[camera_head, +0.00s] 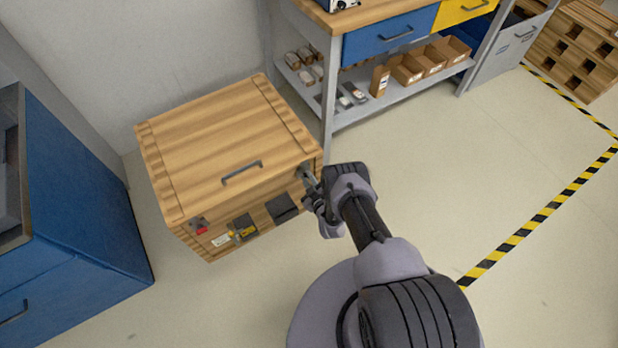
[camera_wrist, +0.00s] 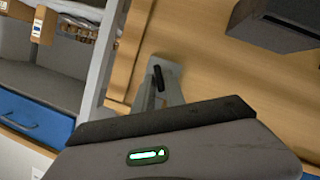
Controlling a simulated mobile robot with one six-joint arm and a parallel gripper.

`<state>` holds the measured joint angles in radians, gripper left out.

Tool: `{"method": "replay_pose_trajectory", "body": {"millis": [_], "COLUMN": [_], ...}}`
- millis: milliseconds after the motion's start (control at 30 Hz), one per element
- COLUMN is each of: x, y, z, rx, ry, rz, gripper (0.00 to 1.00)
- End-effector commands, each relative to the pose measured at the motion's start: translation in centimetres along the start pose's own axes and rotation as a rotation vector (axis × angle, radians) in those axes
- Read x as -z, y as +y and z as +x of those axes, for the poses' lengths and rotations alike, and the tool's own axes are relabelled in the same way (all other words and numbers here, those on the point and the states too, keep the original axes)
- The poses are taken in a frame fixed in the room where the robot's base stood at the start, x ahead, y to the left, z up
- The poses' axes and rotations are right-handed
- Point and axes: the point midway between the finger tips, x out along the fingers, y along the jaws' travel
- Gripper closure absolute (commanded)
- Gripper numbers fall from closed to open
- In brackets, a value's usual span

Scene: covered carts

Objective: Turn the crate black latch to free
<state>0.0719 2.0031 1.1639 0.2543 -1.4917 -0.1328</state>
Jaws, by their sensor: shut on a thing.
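The wooden crate (camera_head: 205,150) stands against the wall, with its lid down and a grey handle on the lid. The black latch (camera_wrist: 158,78) sits on a small grey plate at the right end of the crate's front face. My gripper (camera_head: 312,187) is at that end of the front face. In the wrist view its grey fingers (camera_wrist: 160,94) are closed around the latch, one on each side. In the head view the gripper hides the latch itself, and only part of its plate (camera_head: 306,169) shows.
The crate's front also carries a dark box (camera_head: 283,208), a yellow-marked dark fitting (camera_head: 243,228) and a red part (camera_head: 201,230). A blue cabinet (camera_head: 80,215) stands left. A workbench (camera_head: 333,80) stands close behind the crate's right side. Open floor lies to the right.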

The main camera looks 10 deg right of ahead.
Motion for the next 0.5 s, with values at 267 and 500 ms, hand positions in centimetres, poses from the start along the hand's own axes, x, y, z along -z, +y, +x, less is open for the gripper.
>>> {"method": "replay_pose_trajectory", "body": {"millis": [267,500], "x": [0.23,0.27], "y": [-0.17,-0.23], "z": [0.30,0.36], "rx": [-0.086,-0.137], "ry": [0.008,0.009], "rz": [-0.203,-0.321], "gripper": [1.00,1.00]}}
